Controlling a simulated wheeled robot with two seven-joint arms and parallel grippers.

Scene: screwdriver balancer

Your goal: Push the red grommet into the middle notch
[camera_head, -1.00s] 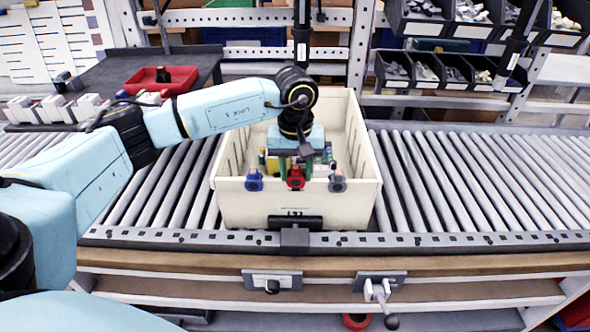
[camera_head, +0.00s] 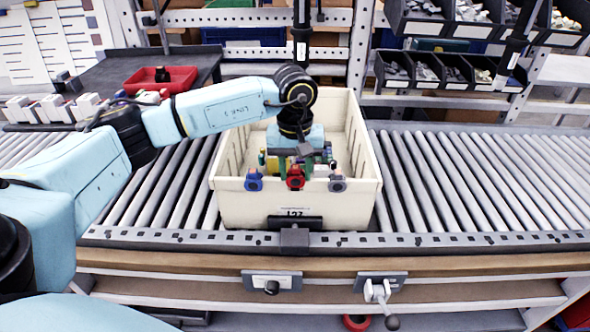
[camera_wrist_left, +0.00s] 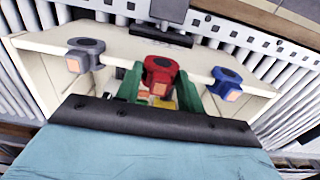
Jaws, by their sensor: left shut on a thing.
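The red grommet (camera_head: 295,178) is at the middle of the front rim of the cream bin (camera_head: 245,208). My left gripper (camera_head: 294,171) reaches down over the bin and is shut on the red grommet. In the left wrist view, its green fingers stand on either side of the red grommet (camera_wrist_left: 160,72). The middle notch is hidden behind the grommet, so I cannot tell how deep it sits. A blue grommet (camera_head: 254,180) and a grey grommet (camera_head: 337,182) sit on the same rim, to either side. My right gripper is out of view.
The bin stands on a roller conveyor (camera_head: 455,185) and holds several small coloured parts. A dark block (camera_head: 295,238) is at the bin's front foot. A red tray (camera_head: 165,80) lies at the back left. The rollers right of the bin are clear.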

